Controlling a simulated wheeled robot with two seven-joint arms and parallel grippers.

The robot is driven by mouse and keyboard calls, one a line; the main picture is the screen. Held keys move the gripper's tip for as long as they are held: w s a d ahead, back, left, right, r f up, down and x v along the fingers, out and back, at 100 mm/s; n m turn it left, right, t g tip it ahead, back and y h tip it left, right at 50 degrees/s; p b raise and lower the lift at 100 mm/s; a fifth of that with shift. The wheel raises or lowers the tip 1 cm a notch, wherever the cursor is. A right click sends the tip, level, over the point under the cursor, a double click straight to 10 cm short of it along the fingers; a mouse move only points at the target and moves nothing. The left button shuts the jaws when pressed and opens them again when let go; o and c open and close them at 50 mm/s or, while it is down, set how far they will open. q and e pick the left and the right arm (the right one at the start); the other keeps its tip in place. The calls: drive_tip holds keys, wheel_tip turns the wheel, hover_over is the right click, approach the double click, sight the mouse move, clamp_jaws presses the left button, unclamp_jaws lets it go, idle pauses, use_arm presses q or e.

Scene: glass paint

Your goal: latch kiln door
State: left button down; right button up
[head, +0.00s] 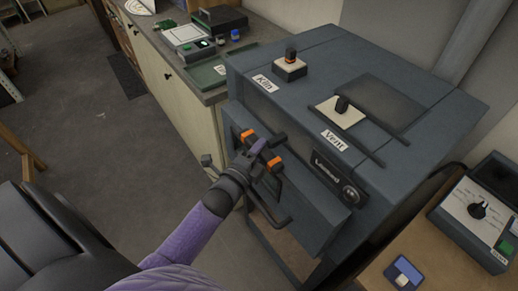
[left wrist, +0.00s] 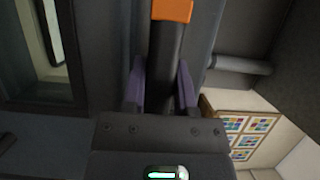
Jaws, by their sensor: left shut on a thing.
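The kiln (head: 300,110) is a large blue-grey box. A dark latch lever with orange parts (head: 247,134) sits at the top of the door. My left gripper (head: 257,147) is at this lever. In the left wrist view the purple fingers (left wrist: 160,85) stand on both sides of a dark bar (left wrist: 165,50) with an orange piece above, and are shut on it. A dark door handle (head: 282,219) is below the gripper. My right gripper is out of view.
A counter (head: 190,80) with trays and small jars stands at the left. A control box (head: 480,210) sits on a wooden table at the right.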

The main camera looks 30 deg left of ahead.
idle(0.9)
use_arm(q)
drive_tip(key=n+g+p, duration=0.1)
drive_tip(key=n+p, duration=0.2)
drive_tip(key=shift+r+p, duration=0.2)
drive_tip(key=shift+p, duration=0.15)
drive_tip(key=shift+n+g+h+p, duration=0.4)
drive_tip(key=shift+n+g+p, duration=0.3)
drive_tip(key=shift+n+p, duration=0.4)
drive_tip(key=shift+f+n+g+h+p, duration=0.1)
drive_tip(key=shift+n+g+h+p, duration=0.4)
drive_tip(key=shift+n, duration=0.6)
drive_tip(key=shift+a+n+g+h+p, duration=0.1)
drive_tip(key=shift+n+g+h+p, duration=0.3)
drive_tip(key=shift+n, duration=0.5)
drive_tip(key=shift+f+n+h, duration=0.15)
drive_tip(key=shift+n+h, duration=0.25)
drive_tip(key=shift+n, duration=0.3)
drive_tip(key=shift+n+g+h+b, duration=0.7)
drive_tip(key=shift+n+h, duration=0.1)
drive_tip(key=shift+n, duration=0.5)
